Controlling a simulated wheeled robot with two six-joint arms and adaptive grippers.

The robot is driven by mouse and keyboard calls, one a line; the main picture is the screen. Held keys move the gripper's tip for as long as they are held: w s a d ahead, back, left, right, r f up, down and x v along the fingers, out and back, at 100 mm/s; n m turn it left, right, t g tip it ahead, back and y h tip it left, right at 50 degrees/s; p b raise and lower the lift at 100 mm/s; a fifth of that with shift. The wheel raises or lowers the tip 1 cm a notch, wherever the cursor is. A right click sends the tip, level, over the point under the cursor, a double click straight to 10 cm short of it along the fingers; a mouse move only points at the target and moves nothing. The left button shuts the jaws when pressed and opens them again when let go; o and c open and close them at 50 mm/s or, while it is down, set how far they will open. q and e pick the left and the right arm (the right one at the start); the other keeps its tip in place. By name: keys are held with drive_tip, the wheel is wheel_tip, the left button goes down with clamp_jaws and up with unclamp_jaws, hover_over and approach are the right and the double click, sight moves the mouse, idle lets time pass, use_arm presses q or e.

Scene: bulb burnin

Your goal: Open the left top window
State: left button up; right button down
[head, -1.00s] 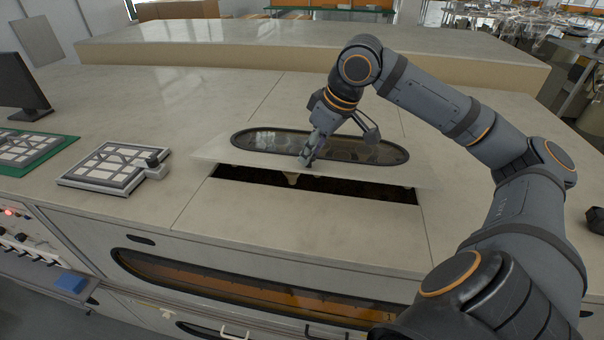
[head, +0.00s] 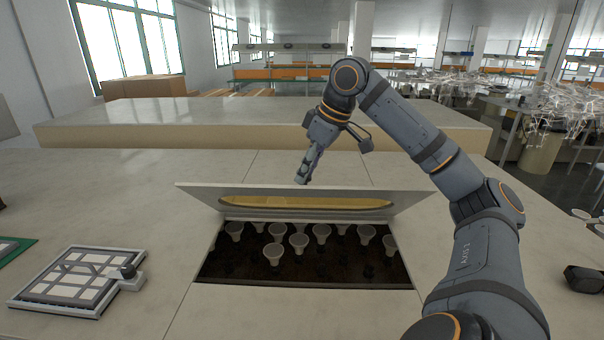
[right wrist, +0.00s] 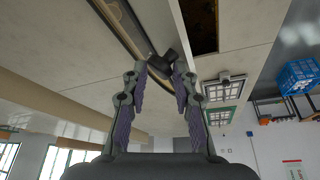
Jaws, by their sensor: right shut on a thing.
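The top window (head: 408,203) is a pale hinged panel with a long oval amber pane, tilted up in the middle of the worktop. Its front edge is raised and its far side stays low. The opening (head: 330,270) below shows a dark interior. My right gripper (head: 303,180) is at the panel's raised front edge, partly hidden behind it. In the right wrist view my right gripper (right wrist: 165,68) is shut on the window's dark handle (right wrist: 168,62), beside the oval pane (right wrist: 128,28). My left gripper is not in view.
Several white bulbs (head: 273,254) stand inside the opening. A grey tray with white squares (head: 75,280) lies to the left, a green-edged board (head: 15,250) beyond it. A dark object (head: 585,280) sits at the right. A raised ledge (head: 240,115) runs behind.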

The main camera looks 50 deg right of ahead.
drive_tip(key=shift+w+d, duration=0.2)
drive_tip(key=shift+d, duration=0.1)
drive_tip(key=c, duration=1.4)
unclamp_jaws()
drive_tip(key=shift+o, duration=1.3)
drive_tip(key=shift+d+f, duration=0.15)
drive_tip(key=shift+d, duration=0.15)
drive_tip(key=shift+o, duration=0.6)
drive_tip(key=shift+w+d+f, duration=0.15)
drive_tip(key=shift+w+d, duration=0.1)
drive_tip(key=shift+d, duration=0.1)
drive_tip(key=shift+a, duration=0.25)
drive_tip(key=shift+w, duration=0.25)
